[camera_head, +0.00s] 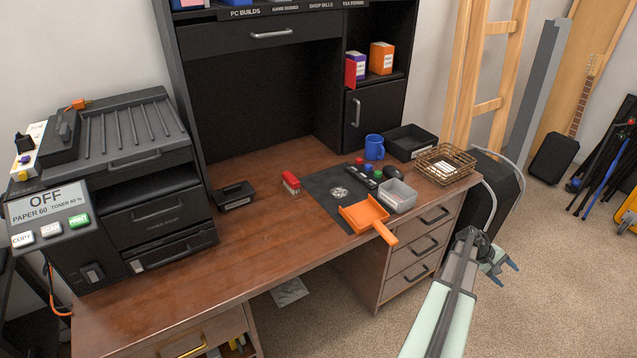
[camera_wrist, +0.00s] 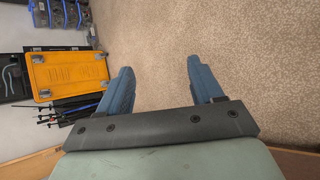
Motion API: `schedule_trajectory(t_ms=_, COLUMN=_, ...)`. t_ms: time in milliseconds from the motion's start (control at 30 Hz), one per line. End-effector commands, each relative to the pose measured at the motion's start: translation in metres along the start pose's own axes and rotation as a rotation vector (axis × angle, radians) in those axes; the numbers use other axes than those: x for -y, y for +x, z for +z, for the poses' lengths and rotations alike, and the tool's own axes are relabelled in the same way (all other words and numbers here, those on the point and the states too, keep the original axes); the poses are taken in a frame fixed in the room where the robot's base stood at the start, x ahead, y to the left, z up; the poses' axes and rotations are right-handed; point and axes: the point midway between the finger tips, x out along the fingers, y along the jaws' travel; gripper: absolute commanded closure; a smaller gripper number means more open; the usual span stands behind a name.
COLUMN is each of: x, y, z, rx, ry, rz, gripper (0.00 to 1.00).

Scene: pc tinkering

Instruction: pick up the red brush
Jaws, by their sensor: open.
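The red brush (camera_head: 291,183) lies on the brown desk (camera_head: 262,232), left of the dark mat, with pale bristles along its lower side. My gripper (camera_head: 501,272) is off to the right of the desk, over the carpet and well apart from the brush. In the wrist view, my gripper (camera_wrist: 160,80) shows its two blue fingers spread wide with nothing between them. The brush is not in the wrist view.
An orange dustpan (camera_head: 364,214) lies on the dark mat (camera_head: 325,181), its handle past the desk's front edge. A grey bin (camera_head: 397,196), blue mug (camera_head: 374,147) and wire basket (camera_head: 445,164) stand to the right. A printer (camera_head: 150,215) fills the left end.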

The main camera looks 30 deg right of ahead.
Motion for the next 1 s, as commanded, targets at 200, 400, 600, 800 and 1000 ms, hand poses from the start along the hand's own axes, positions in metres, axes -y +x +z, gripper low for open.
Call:
schedule_trajectory(t_ms=200, x=-0.047, y=0.024, z=0.027, rx=0.046, ry=0.015, rz=0.036, gripper=0.34)
schedule_trajectory(t_ms=400, x=-0.086, y=0.036, z=0.047, rx=0.076, ry=0.024, rz=0.063, gripper=0.34)
schedule_trajectory(t_ms=600, x=-0.112, y=0.023, z=0.041, rx=0.060, ry=0.022, rz=0.076, gripper=0.34)
schedule_trajectory(t_ms=800, x=-0.122, y=-0.012, z=0.010, rx=0.001, ry=0.010, rz=0.070, gripper=0.34)
schedule_trajectory(t_ms=1000, x=-0.124, y=-0.056, z=-0.028, rx=-0.072, ry=-0.007, rz=0.058, gripper=0.34)
